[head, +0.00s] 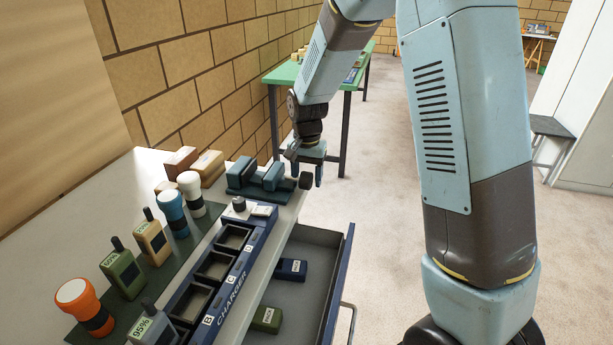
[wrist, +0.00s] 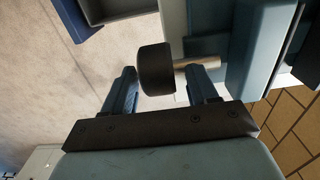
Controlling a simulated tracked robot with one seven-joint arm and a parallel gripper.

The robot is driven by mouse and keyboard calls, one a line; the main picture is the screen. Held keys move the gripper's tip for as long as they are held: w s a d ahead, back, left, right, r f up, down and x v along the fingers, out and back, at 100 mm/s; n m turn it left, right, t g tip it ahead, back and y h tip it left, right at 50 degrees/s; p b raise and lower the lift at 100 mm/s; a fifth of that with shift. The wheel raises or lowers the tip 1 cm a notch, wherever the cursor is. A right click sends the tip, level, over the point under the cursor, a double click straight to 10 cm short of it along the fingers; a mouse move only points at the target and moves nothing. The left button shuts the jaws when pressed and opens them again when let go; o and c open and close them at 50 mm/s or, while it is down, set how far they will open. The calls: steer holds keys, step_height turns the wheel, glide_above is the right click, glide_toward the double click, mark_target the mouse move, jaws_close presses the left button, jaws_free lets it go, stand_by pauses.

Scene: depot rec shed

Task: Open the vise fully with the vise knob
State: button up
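The blue-grey vise (head: 242,173) stands at the far end of the white bench, with a gap between its two jaws. Its dark round vise knob (head: 306,182) sticks out on the right side, past the bench edge. In the wrist view the black knob (wrist: 155,70) sits on a metal rod leading right to the vise body (wrist: 262,45). My gripper (head: 307,168) is at the knob, pointing down. In the wrist view its two fingers are apart, one on each side of the knob and rod, with a visible gap at the left finger. Contact with the right finger cannot be told.
A blue charger rack (head: 222,268) with empty slots lies along the bench, beside several torches and radios. An open drawer (head: 328,290) holding small battery packs juts out below. Wooden and reddish blocks (head: 207,165) stand behind the vise. A green table (head: 285,74) is further back.

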steer(key=c, duration=0.9)
steer(key=shift+s+a+r+t+h, duration=0.1)
steer(key=shift+t+h, duration=0.2)
steer(key=shift+t, duration=0.9)
steer(key=shift+s+t, duration=0.1)
steer(key=shift+t, duration=0.2)
steer(key=shift+s+a+t+h, duration=0.15)
steer(key=shift+t+h, duration=0.3)
steer(key=shift+t, duration=0.45)
steer(key=shift+s+a+t+h, duration=0.1)
steer(key=shift+t+h, duration=0.35)
steer(key=shift+t, duration=0.45)
steer(key=shift+s+d+t+h, duration=0.15)
steer(key=shift+t+h, duration=0.15)
steer(key=shift+t, duration=0.5)
steer(key=shift+s+a+t+h, duration=0.1)
steer(key=shift+t+h, duration=0.2)
steer(key=shift+t, duration=0.5)
steer(key=shift+s+t+h, duration=0.15)
steer(key=shift+t+h, duration=0.45)
steer(key=shift+t, duration=1.1)
